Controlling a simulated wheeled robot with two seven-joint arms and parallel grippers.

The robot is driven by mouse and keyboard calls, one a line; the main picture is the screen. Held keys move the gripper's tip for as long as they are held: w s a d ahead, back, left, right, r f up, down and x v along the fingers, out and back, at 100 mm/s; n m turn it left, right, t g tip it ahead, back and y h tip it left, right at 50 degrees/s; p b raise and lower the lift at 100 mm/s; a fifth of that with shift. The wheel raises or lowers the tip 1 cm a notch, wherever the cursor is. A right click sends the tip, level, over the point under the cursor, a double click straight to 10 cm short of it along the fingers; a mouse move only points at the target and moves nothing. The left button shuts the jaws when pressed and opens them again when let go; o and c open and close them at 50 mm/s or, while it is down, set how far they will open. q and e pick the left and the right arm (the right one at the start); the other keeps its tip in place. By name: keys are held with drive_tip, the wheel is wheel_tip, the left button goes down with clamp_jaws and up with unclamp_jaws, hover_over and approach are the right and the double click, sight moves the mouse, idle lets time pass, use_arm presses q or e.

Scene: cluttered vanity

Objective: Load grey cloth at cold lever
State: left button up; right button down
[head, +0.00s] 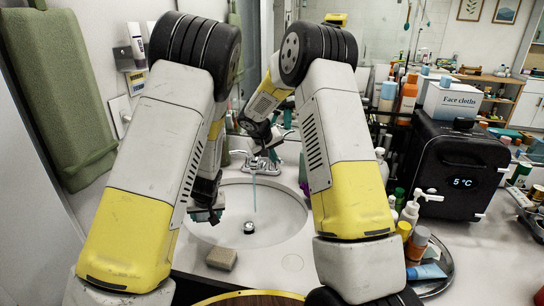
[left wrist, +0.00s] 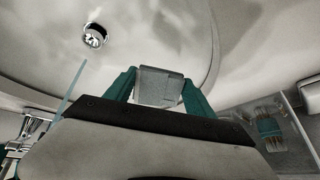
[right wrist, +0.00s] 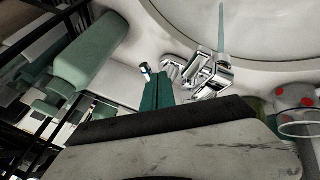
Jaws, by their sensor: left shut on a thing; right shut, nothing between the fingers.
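My left gripper (head: 207,213) is low over the left side of the sink basin (head: 285,206). In the left wrist view its teal fingers are shut on a small grey piece, which looks like the grey cloth (left wrist: 160,86). In the head view the cloth is hard to make out. My right gripper (right wrist: 157,93) is shut and empty, close to the chrome faucet (right wrist: 212,72). A chrome lever end (right wrist: 146,70) shows just beyond its fingertips; I cannot tell if they touch. Which lever is cold cannot be read. A thin blue water stream (head: 254,193) falls from the spout.
A tan sponge (head: 222,258) lies on the counter at the basin's front left rim. Bottles crowd the right side around a round tray (head: 440,285). A black cooler box (head: 450,170) reading 5 °C carries a Face cloths box (head: 455,101).

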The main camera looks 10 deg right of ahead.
drive_tip(key=shift+d, duration=0.1)
drive_tip(key=shift+d+n, duration=0.2)
drive_tip(key=shift+n, duration=0.1)
drive_tip(key=shift+d+y, duration=0.15)
drive_tip(key=shift+y, duration=0.15)
drive_tip(key=shift+s+d+n+t+y, duration=0.1)
drive_tip(key=shift+d+n+t+y, duration=0.5)
drive_tip(key=shift+n, duration=0.7)
drive_tip(key=shift+w+d, duration=0.25)
drive_tip(key=shift+d, duration=0.75)
